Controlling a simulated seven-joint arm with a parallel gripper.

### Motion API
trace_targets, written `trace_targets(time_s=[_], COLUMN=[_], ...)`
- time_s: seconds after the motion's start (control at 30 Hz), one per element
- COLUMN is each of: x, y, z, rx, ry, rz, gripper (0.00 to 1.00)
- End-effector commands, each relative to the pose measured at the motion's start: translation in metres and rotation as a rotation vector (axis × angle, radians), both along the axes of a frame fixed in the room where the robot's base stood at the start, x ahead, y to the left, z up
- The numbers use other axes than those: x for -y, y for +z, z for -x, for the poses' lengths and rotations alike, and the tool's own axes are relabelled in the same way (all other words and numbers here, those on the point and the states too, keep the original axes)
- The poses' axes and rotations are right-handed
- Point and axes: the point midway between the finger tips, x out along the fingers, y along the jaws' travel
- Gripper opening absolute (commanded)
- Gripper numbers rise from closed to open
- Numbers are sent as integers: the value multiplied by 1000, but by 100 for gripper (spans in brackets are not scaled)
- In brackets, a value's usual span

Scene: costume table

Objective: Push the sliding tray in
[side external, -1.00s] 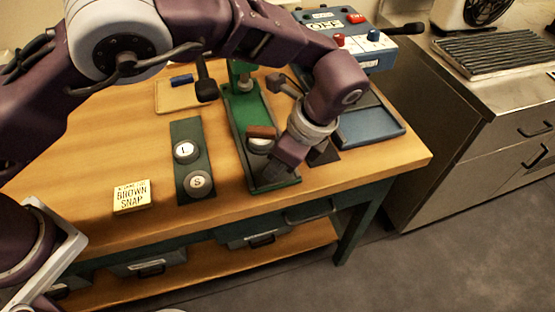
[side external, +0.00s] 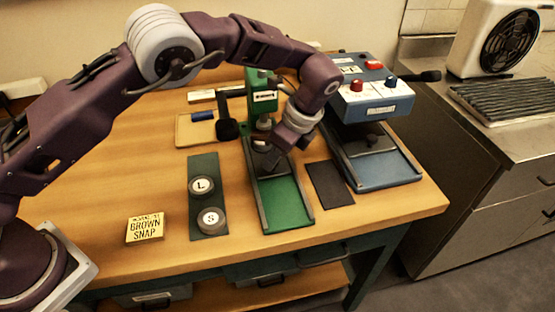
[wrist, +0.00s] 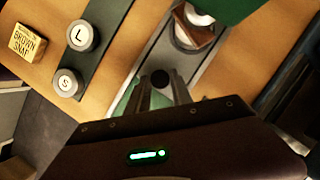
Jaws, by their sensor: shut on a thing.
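The green press (side external: 262,95) stands at the back of a long green bed (side external: 287,205) with raised grey rails. The grey sliding tray (wrist: 212,62) shows in the wrist view, with a round white-and-metal die (wrist: 188,38) and a brown piece (wrist: 198,32) on it. My gripper (side external: 268,165) is low over the bed, near the press. In the wrist view my gripper (wrist: 160,92) is shut on the tray's dark round knob (wrist: 160,78). The tray is at the press end, mostly hidden by my gripper in the side view. The front of the bed is bare.
A dark strip with L (side external: 202,186) and S (side external: 211,220) discs lies left, beside a yellow "BROWN SNAP" card (side external: 146,228). A dark flat pad (side external: 329,185) and a blue press (side external: 373,98) stand right. A black lever (side external: 227,128) projects left of the green press.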

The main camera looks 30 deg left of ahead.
Motion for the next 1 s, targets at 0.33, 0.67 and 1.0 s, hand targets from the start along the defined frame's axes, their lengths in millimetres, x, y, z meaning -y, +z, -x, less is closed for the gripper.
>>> trace_targets(time_s=[0.33, 0.67, 1.0], x=[-4, 7, 24], y=[1, 23, 66], z=[-4, -4, -3], rx=[12, 14, 12], ry=[1, 0, 1], rz=[-5, -3, -5], gripper=[49, 49, 49])
